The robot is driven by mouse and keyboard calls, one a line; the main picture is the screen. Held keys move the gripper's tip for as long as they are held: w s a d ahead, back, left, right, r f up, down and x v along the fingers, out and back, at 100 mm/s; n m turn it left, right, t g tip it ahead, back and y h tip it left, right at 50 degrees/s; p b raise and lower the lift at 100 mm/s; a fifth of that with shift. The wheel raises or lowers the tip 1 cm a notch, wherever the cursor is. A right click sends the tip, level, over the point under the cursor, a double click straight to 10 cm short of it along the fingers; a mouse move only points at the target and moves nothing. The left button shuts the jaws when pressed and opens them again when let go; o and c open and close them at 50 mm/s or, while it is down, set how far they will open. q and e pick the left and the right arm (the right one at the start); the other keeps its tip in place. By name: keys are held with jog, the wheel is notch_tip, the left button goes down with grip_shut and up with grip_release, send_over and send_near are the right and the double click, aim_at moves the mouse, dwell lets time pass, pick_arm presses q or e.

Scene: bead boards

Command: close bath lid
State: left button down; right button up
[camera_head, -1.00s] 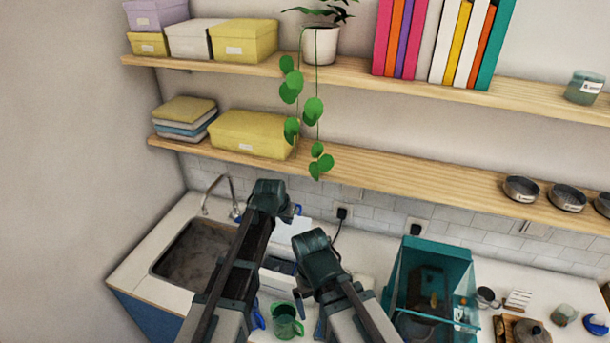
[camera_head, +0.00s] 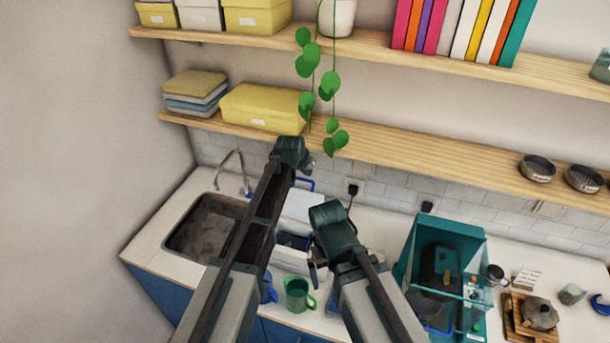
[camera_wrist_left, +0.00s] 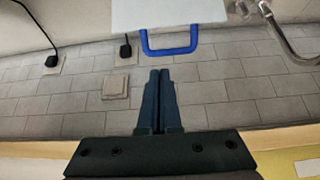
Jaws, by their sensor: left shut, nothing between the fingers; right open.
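The bath (camera_head: 291,262) is a white box with a dark inside on the counter. Its white lid (camera_head: 303,206) stands raised at the back, with a blue handle (camera_head: 304,184) on its upper edge. The lid (camera_wrist_left: 170,12) and its blue handle (camera_wrist_left: 169,50) also show at the top of the left wrist view. My left gripper (camera_head: 307,164) is shut and empty, above and behind the handle, apart from it; its closed fingers (camera_wrist_left: 160,82) point toward the handle. My right gripper (camera_head: 316,272) is open, near the right side of the bath; its fingers are partly hidden.
A sink (camera_head: 205,228) with a tap lies left. A green mug (camera_head: 298,294) stands in front of the bath. A teal open-fronted box (camera_head: 408,250) stands right. The lower shelf (camera_head: 400,160) with a yellow box (camera_head: 262,106) and a hanging plant (camera_head: 329,84) are close above my left gripper.

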pick_arm(q)
jog(key=b+x, duration=0.3)
jog(key=x, duration=0.2)
jog(key=shift+w+f+b, duration=0.2)
jog(key=shift+f+b, duration=0.05)
jog(key=shift+b, duration=0.05)
jog(key=shift+s, duration=0.1)
